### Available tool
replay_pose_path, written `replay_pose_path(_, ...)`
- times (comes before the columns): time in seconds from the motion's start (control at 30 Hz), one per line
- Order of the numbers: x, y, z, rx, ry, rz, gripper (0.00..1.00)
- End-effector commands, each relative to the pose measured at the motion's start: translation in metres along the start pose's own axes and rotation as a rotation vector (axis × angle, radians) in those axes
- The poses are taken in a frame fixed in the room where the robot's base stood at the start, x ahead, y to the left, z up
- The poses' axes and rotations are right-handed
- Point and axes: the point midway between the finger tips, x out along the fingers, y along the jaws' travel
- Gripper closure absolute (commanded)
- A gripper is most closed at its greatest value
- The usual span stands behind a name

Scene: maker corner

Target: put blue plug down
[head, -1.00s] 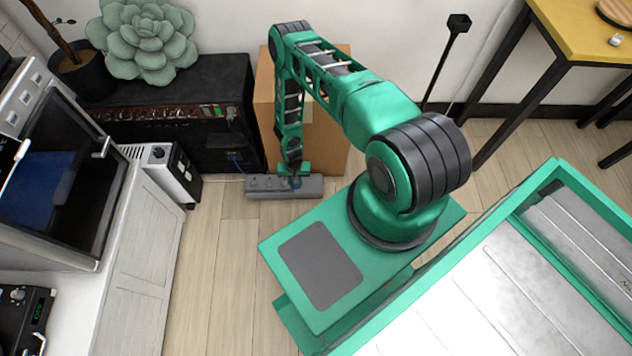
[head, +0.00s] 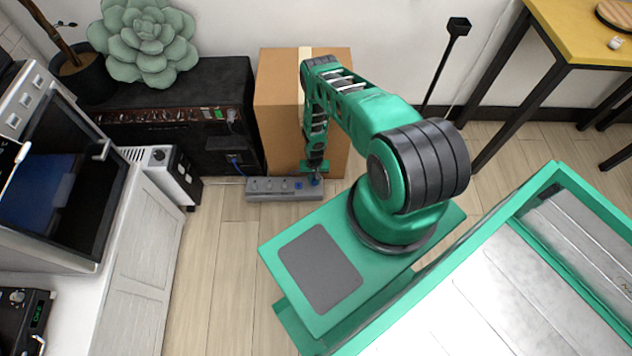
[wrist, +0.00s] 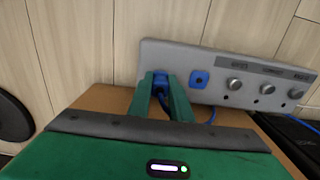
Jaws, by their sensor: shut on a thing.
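My gripper (head: 316,172) is above the right end of the grey power strip (head: 262,195) in the head view. In the wrist view, my gripper's two green fingers (wrist: 161,90) are shut on the blue plug (wrist: 163,79). The plug is at the end of the power strip (wrist: 190,60), beside a blue socket (wrist: 199,79). I cannot tell whether it touches the strip or is seated in it. A blue cord (wrist: 211,116) shows to the right of the fingers. The blue socket also shows in the head view (head: 299,184).
A cardboard box (head: 278,100) stands right behind the strip. A black amplifier (head: 180,110) with a succulent (head: 145,40) on it is at the left. A white cabinet (head: 145,240) stands front left. Wooden floor (head: 225,260) in front of the strip is clear.

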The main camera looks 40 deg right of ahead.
Motion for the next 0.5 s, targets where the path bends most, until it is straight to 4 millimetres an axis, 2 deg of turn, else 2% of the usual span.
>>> replay_pose_path(0.17, 0.016, 0.0, 0.0, 0.0, 0.001, 0.0, 1.0)
replay_pose_path(0.5, 0.018, 0.0, 0.0, 0.001, 0.001, 0.0, 1.0)
